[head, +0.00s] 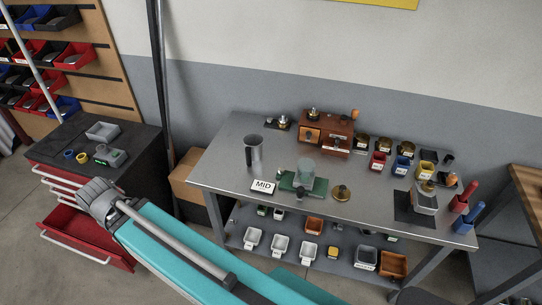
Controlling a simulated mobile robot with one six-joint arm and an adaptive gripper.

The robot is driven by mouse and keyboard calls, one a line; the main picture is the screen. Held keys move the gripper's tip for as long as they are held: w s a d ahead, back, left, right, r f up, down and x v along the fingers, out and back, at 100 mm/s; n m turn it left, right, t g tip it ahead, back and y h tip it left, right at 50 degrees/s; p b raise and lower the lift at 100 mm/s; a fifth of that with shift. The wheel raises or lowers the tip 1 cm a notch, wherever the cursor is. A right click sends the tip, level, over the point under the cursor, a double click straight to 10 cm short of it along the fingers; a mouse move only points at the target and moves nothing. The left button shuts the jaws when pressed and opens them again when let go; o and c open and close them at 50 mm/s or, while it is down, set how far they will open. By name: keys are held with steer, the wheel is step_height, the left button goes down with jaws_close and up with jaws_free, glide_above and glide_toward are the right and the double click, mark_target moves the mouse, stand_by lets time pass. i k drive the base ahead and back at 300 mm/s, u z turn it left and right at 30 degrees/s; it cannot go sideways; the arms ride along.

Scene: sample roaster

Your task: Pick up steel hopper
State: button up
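My arm reaches across the lower left, in front of the drawer cabinet. My gripper does not show, so I cannot see its fingers or whether it holds anything.
The steel table (225,165) also bears a wooden box (326,128), a glass vessel on a green base (303,185), a MID sign (263,186) and coloured cups. Its lower shelf holds several bins. A drawer cabinet (80,205) has one red drawer open.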

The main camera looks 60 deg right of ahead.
mark_target(253, 142)
steer(key=k, duration=1.15)
steer(key=z, duration=1.45)
steer(key=i, duration=1)
steer(key=u, duration=0.05)
